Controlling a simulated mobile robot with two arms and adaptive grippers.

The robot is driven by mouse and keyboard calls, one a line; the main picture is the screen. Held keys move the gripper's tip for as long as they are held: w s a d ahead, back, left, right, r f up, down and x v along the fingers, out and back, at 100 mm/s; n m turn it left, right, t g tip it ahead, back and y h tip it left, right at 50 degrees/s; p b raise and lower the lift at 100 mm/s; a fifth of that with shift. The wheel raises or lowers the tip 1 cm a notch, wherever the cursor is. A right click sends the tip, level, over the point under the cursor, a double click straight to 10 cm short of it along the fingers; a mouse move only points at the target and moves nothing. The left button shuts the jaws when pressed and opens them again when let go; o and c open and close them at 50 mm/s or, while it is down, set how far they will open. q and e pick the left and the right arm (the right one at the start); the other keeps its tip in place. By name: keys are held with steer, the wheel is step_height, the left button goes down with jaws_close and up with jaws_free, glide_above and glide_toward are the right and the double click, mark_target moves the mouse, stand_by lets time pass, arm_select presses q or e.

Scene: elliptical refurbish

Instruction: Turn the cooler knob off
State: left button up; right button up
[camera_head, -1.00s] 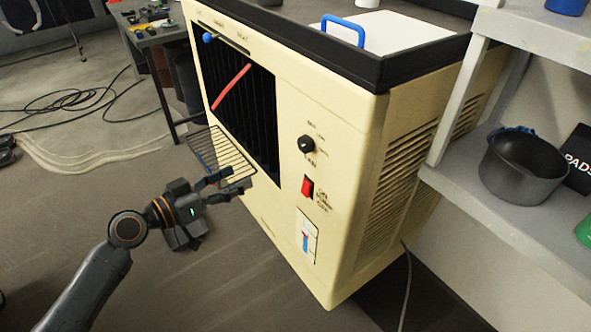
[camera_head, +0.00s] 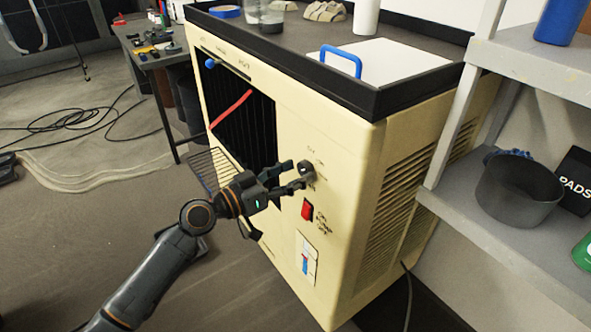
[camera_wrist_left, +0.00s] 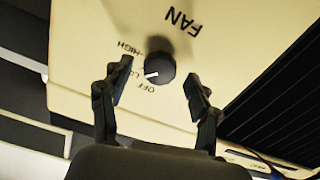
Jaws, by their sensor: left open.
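The cooler (camera_head: 345,185) is a large cream box with a dark top rim. Its black round knob (camera_head: 306,170) is on the front panel, above a red switch. In the left wrist view the knob (camera_wrist_left: 160,68) has a white pointer mark near the words OFF and LO, with FAN and HIGH also printed around it. My left gripper (camera_head: 296,176) is open at the front panel, its fingers close to the knob. In the left wrist view the fingers (camera_wrist_left: 158,92) stand on either side of the knob, with gaps visible. My right gripper is not in view.
A red rocker switch (camera_head: 307,210) and a small white-and-blue panel (camera_head: 306,258) sit below the knob. A wire rack (camera_head: 212,172) juts out at the left. Grey shelves (camera_head: 500,215) with a dark pot (camera_head: 518,190) stand close on the right.

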arm_select(q)
steer(key=shift+w+d, duration=0.2)
steer(key=shift+d, duration=0.1)
steer(key=c, duration=1.2)
